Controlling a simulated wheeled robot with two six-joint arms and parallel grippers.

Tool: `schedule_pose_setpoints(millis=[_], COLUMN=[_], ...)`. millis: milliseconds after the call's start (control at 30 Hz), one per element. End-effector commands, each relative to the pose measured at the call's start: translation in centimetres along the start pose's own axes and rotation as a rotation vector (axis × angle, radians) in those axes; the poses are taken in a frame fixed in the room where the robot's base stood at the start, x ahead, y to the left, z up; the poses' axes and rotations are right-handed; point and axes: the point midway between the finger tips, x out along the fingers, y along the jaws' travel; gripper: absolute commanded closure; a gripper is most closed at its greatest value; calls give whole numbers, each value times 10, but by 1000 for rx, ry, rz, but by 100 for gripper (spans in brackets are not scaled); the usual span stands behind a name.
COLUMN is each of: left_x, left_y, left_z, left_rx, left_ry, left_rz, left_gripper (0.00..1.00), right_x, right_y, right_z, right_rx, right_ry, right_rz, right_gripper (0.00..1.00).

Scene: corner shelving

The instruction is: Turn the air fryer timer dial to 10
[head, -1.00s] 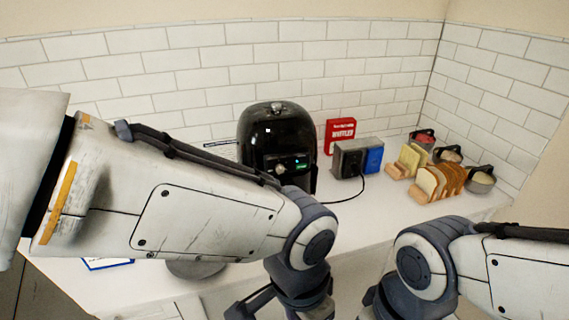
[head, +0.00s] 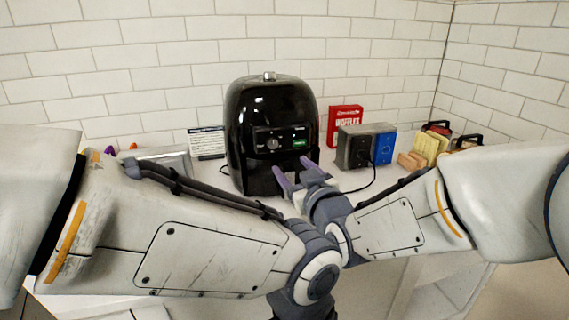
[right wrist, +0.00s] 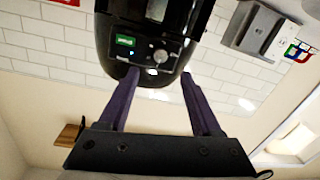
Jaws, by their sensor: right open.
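The black air fryer (head: 270,100) stands upright on the counter against the tiled wall. Its front panel has a round silver dial (head: 272,143) with a lit green display (head: 299,143) to its right; the dial's setting is too small to read. The dial also shows in the right wrist view (right wrist: 160,57), where the picture appears upside down. My right gripper (head: 298,175) is open and empty, in front of the fryer and a little below the dial. In the right wrist view, its purple fingers (right wrist: 158,76) spread either side of the dial. My left gripper is out of view.
A grey-and-blue box-shaped appliance (head: 367,147) with a cable and a red waffle box (head: 345,124) stand right of the fryer. Bread slices (head: 428,149) lie further right. A metal-looking box (head: 160,162) and a small sign (head: 207,141) are to the left. My left arm crosses the foreground.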

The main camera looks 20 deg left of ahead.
Motion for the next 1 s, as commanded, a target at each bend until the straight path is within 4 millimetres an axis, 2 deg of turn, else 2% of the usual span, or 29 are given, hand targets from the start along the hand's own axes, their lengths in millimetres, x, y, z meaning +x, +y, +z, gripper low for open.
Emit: schedule_pose_setpoints(millis=[167,500,633,800,1000], left_x=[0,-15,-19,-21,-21], left_y=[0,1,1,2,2], left_z=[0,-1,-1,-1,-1], left_rx=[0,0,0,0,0], left_ry=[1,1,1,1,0], left_rz=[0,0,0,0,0], left_gripper=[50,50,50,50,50], right_x=[13,74,92,105,107], right_y=[-2,0,0,0,0], right_z=[-7,-9,-10,-10,-9], right_rx=[-8,-7,-6,-6,-6], right_ry=[44,40,40,40,40], right_rz=[4,5,5,5,5], right_gripper=[34,34,34,34,34])
